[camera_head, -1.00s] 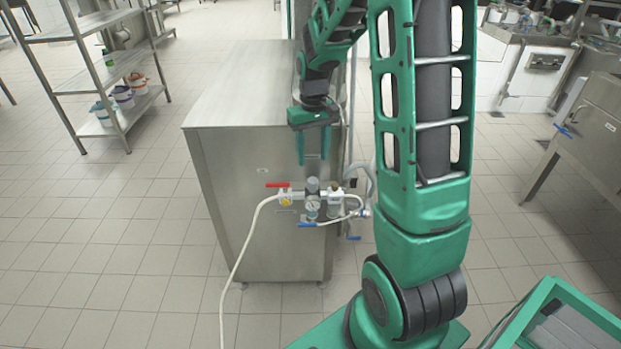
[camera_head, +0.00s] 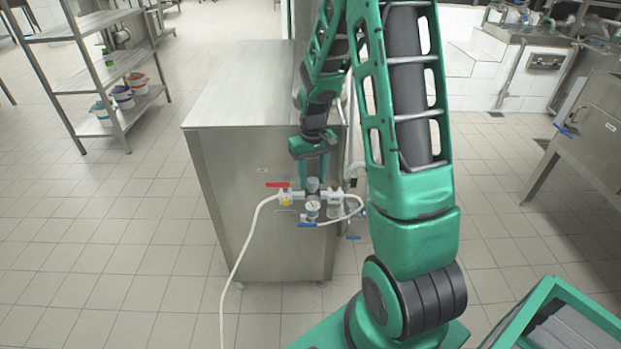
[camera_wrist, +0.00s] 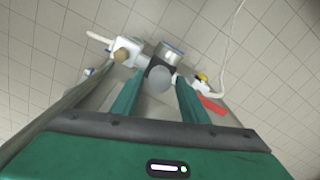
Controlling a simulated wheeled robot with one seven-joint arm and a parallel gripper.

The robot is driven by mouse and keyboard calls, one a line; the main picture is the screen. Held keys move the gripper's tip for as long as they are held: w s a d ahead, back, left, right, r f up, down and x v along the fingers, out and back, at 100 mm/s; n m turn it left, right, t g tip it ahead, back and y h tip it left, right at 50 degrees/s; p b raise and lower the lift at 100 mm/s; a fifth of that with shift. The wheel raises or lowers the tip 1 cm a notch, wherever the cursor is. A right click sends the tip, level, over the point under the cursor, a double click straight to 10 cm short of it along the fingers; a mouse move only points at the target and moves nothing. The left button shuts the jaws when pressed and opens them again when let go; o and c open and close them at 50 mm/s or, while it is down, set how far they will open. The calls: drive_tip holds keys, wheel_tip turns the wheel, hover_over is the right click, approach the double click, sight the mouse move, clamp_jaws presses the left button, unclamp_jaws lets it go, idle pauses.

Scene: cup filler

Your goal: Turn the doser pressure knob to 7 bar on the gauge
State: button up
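The pressure knob (camera_head: 312,185) is a grey round cap on top of the doser's regulator. It shows from above in the wrist view (camera_wrist: 160,79). The round gauge (camera_head: 312,208) sits below it with a white face; its needle and numbers are too small to read. In the wrist view the gauge (camera_wrist: 172,50) shows mostly its rim. My gripper (camera_head: 313,176) points down over the knob. In the wrist view its two green fingers (camera_wrist: 159,84) are open, one on each side of the knob, with narrow gaps visible. I cannot tell how far down they reach.
A red-handled valve (camera_head: 278,185) is left of the regulator and a blue handle (camera_head: 308,225) is below it. A white hose (camera_head: 241,240) hangs to the floor. The steel cabinet (camera_head: 235,95) stands behind. Shelving (camera_head: 105,75) is farther left.

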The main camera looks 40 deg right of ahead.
drive_tip(key=c, duration=0.8)
drive_tip(key=shift+o, duration=0.2)
drive_tip(key=m, duration=0.4)
drive_tip(key=shift+m, duration=2.4)
drive_tip(key=shift+a, duration=0.1)
drive_tip(key=o, duration=1)
drive_tip(key=shift+o, duration=0.3)
